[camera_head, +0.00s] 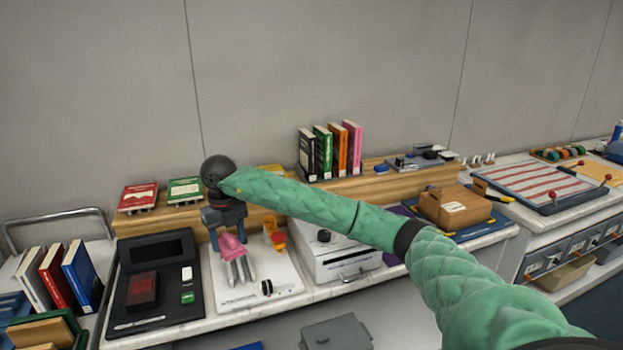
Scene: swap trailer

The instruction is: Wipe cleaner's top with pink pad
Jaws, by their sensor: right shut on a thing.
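My right arm reaches in from the lower right. Its dark gripper (229,240) points down over a white board (225,295) and is shut on a pink thing (231,247), which looks like the pink pad. Grey finger-like prongs show just below the pink thing; I cannot tell whether they touch it. A white box-shaped device with a front handle (345,268), likely the cleaner, stands to the right of the gripper. A small dark round part sits on its top, and my forearm hides part of its rear and right side. My left gripper is not in view.
An orange-yellow object (274,235) is close right of the gripper. A black tray (158,312) lies to the left. Upright books (330,150) stand on the wooden shelf (385,186) behind. A cardboard box (455,207) is at right. Bare counter shows along the front edge.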

